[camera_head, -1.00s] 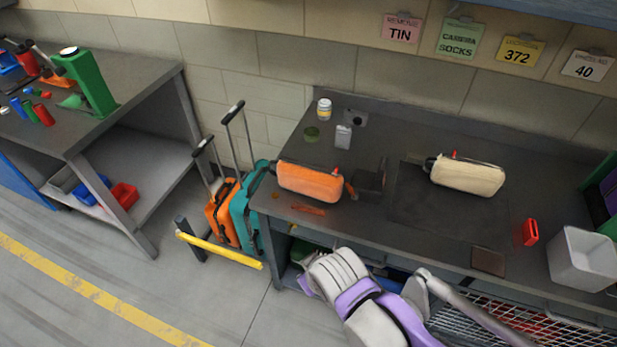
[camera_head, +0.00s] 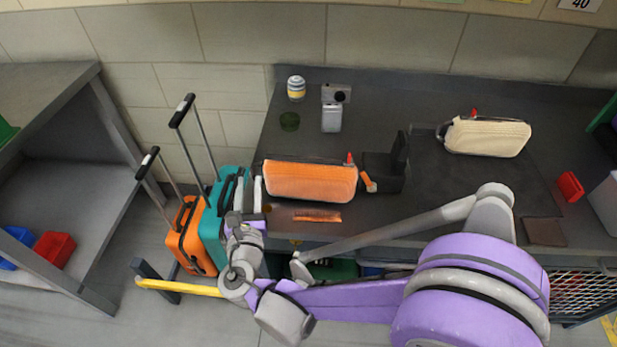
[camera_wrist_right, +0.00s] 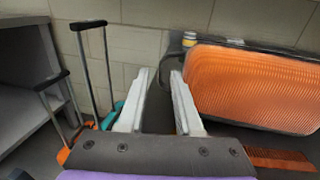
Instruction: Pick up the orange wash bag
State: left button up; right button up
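The orange wash bag (camera_head: 310,182) lies on the dark worktop near its front left corner, with a red zip pull at its right end. It also fills the right side of the right wrist view (camera_wrist_right: 255,90). My right gripper (camera_head: 248,190) is just left of the bag's left end, at the worktop's left edge. In the right wrist view its two pale fingers (camera_wrist_right: 160,85) stand apart with nothing between them, and the bag is outside them to the right. My left gripper is not in view.
An orange suitcase (camera_head: 190,240) and a teal suitcase (camera_head: 212,235) stand left of the worktop, close to my gripper. An orange comb (camera_head: 317,216) lies before the bag. A black box (camera_head: 383,175) is on its right. A cream bag (camera_head: 487,137) lies farther right.

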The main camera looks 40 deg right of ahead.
jog(key=x, duration=0.2)
jog(key=shift+w+d, duration=0.2)
jog(key=shift+d, duration=0.1)
jog(key=shift+f+b+x, duration=0.15)
jog(key=shift+b+x, duration=0.1)
jog(key=shift+x, duration=1.3)
jog(key=shift+f+b+x, duration=0.15)
jog(key=shift+b+x, duration=0.1)
jog(key=shift+x, duration=1.3)
jog(key=shift+a, duration=0.1)
grip_shut()
